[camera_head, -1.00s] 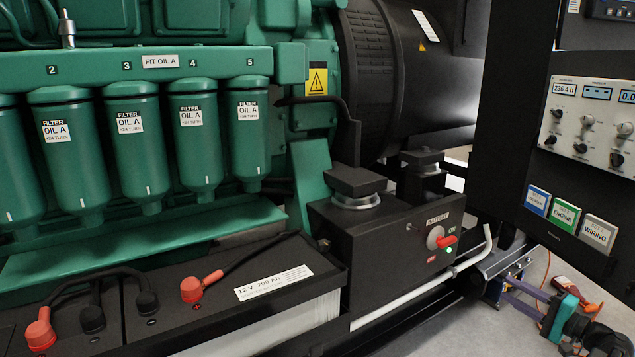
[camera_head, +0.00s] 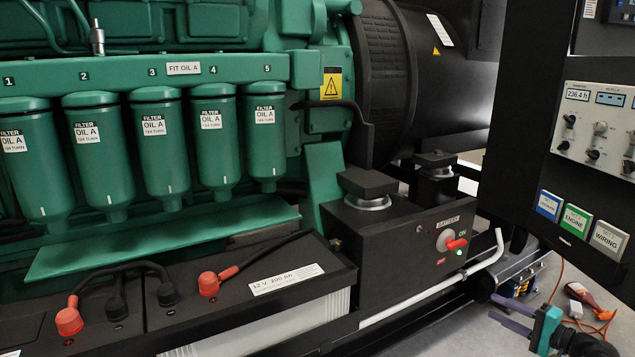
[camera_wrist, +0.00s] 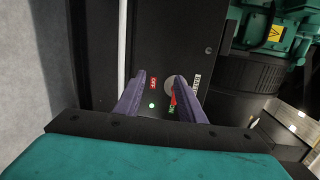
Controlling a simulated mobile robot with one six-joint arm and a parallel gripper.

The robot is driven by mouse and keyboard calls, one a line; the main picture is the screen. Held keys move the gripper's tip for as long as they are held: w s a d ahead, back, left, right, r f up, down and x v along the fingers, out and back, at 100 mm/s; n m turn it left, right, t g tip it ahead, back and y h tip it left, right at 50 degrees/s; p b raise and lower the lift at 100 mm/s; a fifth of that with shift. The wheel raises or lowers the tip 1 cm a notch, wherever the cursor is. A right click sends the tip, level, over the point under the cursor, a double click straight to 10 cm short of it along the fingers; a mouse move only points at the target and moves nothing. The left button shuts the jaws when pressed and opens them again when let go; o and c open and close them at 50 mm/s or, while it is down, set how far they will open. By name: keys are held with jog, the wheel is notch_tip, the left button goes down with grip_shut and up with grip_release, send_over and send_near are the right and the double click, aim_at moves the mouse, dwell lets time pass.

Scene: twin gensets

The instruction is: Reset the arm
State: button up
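My gripper (camera_head: 493,308) is at the lower right of the head view, with a teal body and two purple fingers. In the wrist view my gripper (camera_wrist: 163,78) is open, its fingers apart with nothing between them. It is apart from the black battery switch box (camera_head: 400,250) and faces its front. The red switch handle (camera_head: 456,244) points toward the ON mark, beside a lit green lamp (camera_head: 459,252). The handle also shows in the wrist view (camera_wrist: 173,98), near the right finger.
A white pipe (camera_head: 440,285) runs along the box's lower front. A black control cabinet (camera_head: 545,215) stands at the right. Batteries (camera_head: 240,315) lie below green oil filters (camera_head: 165,165). A red-and-black tool (camera_head: 590,300) lies on the grey floor behind my gripper.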

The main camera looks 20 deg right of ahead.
jog(key=w+a+f+n+g+y+p, duration=0.1)
jog(key=w+a+f+g+p, duration=0.15)
jog(key=a+f, duration=0.45)
jog(key=w+a+f+n+g+y+p, duration=0.1)
jog(key=a+f+g+p, duration=0.15)
jog(key=a, duration=0.85)
jog(key=w+a+f+n+g+y+p, duration=0.1)
jog(key=w+a+f+g+p, duration=0.15)
jog(key=a+f, duration=0.55)
jog(key=s+a+f+n+g+p, duration=0.2)
jog(key=s+a+g, duration=0.15)
jog(key=a, duration=0.45)
jog(key=s+a+f+n+g+p, duration=0.1)
jog(key=s+a+f+g+p, duration=0.2)
jog(key=a, duration=0.5)
jog(key=s+a+f+n+g+h+p, duration=0.1)
jog(key=s+a+n+g+h+p, duration=0.2)
jog(key=s, duration=0.8)
jog(key=s+a+f+n+g+h+p, duration=0.1)
jog(key=s+a+n+g+h+p, duration=0.3)
jog(key=s+a, duration=0.3)
jog(key=shift+s+n+h+p, duration=0.7)
jog(key=shift+s+n+p, duration=0.1)
jog(key=shift+s, duration=1.55)
jog(key=shift+a, duration=0.1)
